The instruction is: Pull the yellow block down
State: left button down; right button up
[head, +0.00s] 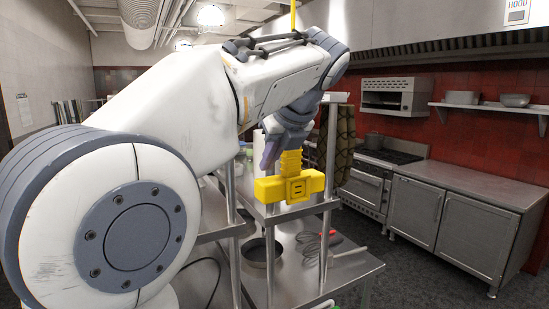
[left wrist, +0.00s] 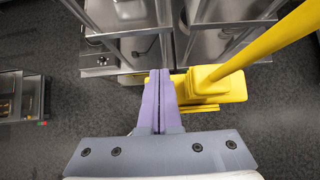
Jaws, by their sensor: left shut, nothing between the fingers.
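The yellow block (head: 290,187) hangs in front of the metal shelving in the head view. It has a wide crossbar, a square middle and a ridged neck above. It also shows in the left wrist view (left wrist: 222,88), with a yellow rod running from it to the upper right. My left gripper (head: 267,155) has purple fingers, shut and empty, just left of the neck and above the crossbar's left arm. In the left wrist view the fingers (left wrist: 160,72) cover part of that arm; whether they touch it I cannot tell. My right gripper is out of view.
A steel shelf unit (head: 330,274) stands just behind and below the block, holding a pan (head: 262,252) and a whisk (head: 309,244). A patterned cloth (head: 345,140) hangs beside it. Steel cabinets (head: 445,205) and a stove (head: 374,158) line the right wall. Open dark floor lies between.

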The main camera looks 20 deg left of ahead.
pick_arm(q)
notch_tip(320, 180, down, 14)
jog(key=b, duration=0.9)
jog(key=shift+f+b, duration=0.2)
jog(key=shift+b, duration=0.15)
notch_tip(320, 180, down, 14)
jog(key=b, duration=0.9)
notch_tip(320, 180, down, 14)
jog(key=b, duration=0.9)
dwell(0.5)
jog(key=shift+f, duration=0.1)
